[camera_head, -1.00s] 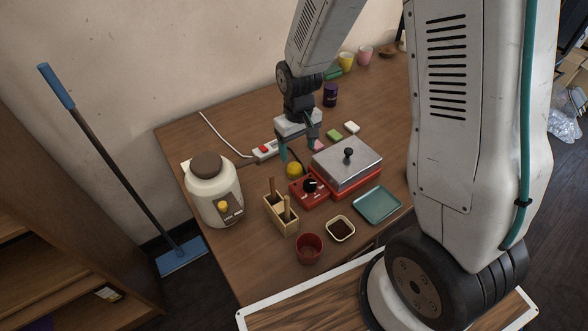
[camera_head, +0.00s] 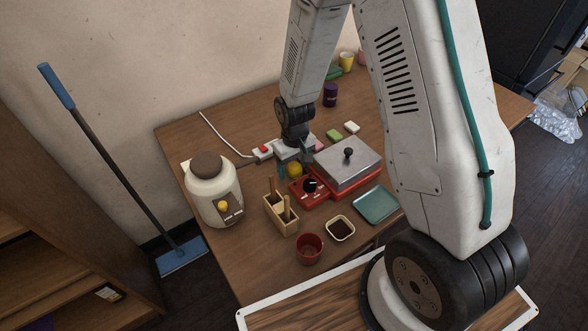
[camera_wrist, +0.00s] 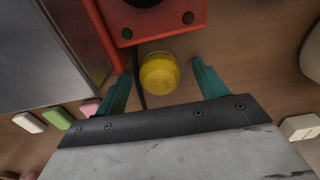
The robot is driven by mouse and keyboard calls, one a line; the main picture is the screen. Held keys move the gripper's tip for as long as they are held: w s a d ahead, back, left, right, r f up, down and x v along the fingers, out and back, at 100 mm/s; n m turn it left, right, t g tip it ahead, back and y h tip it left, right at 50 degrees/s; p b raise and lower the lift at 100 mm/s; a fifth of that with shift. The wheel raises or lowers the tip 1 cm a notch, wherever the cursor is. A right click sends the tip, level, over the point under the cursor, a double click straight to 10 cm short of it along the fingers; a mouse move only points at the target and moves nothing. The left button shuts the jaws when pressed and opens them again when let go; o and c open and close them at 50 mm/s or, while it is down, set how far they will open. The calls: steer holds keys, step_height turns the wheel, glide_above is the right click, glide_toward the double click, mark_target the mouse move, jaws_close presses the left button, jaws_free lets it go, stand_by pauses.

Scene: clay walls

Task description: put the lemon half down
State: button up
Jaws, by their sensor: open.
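The lemon half (camera_head: 294,170) is a small yellow round piece on the wooden table, just left of the red-based appliance with the metal lid. In the wrist view it shows (camera_wrist: 159,75) between the two teal fingertips, close to the edge of the red control box. My gripper (camera_head: 294,164) is low over the table at the lemon half. Its fingers (camera_wrist: 163,72) are open, with a visible gap on both sides of the lemon half. The gripper body hides part of the table behind it.
The red control box (camera_head: 309,190) with a black knob and the lidded appliance (camera_head: 347,160) stand close on the right. A wooden holder (camera_head: 281,214), red cup (camera_head: 309,248), small bowl (camera_head: 340,228) and teal tray (camera_head: 377,205) are in front.

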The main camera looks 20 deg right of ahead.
steer(key=c, duration=1.2)
steer(key=shift+o, duration=0.2)
